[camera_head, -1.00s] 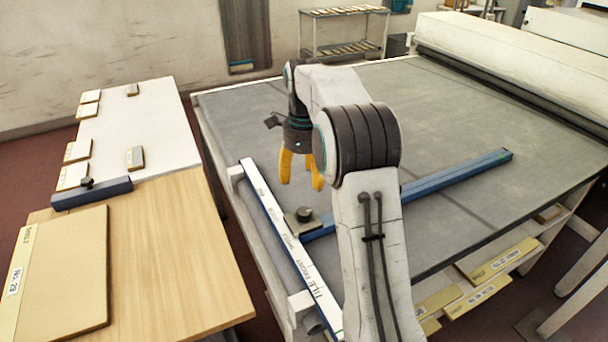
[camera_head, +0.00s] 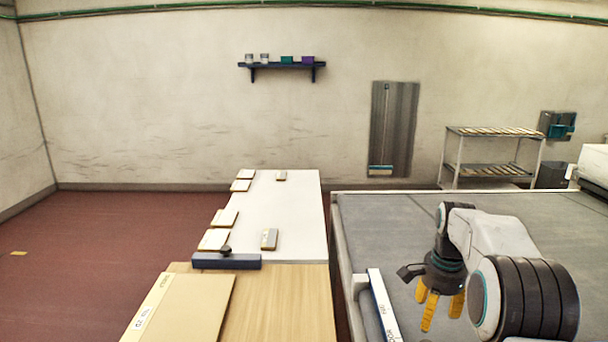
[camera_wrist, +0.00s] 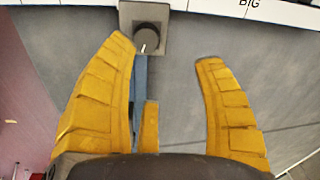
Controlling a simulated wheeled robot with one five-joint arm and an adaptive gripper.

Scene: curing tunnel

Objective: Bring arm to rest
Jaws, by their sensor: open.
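My gripper (camera_head: 440,305) hangs from my arm at the lower right of the head view, over the near left part of the grey bed (camera_head: 400,225). Its yellow fingers point down. In the wrist view my gripper (camera_wrist: 170,95) has its fingers wide apart with nothing between them. Beyond the fingertips there, a dark round knob on a square plate (camera_wrist: 150,40) sits at the end of a blue bar (camera_wrist: 140,85). The fingers appear apart from the knob.
A rack (camera_head: 492,150) stands at the back. Red floor lies left.

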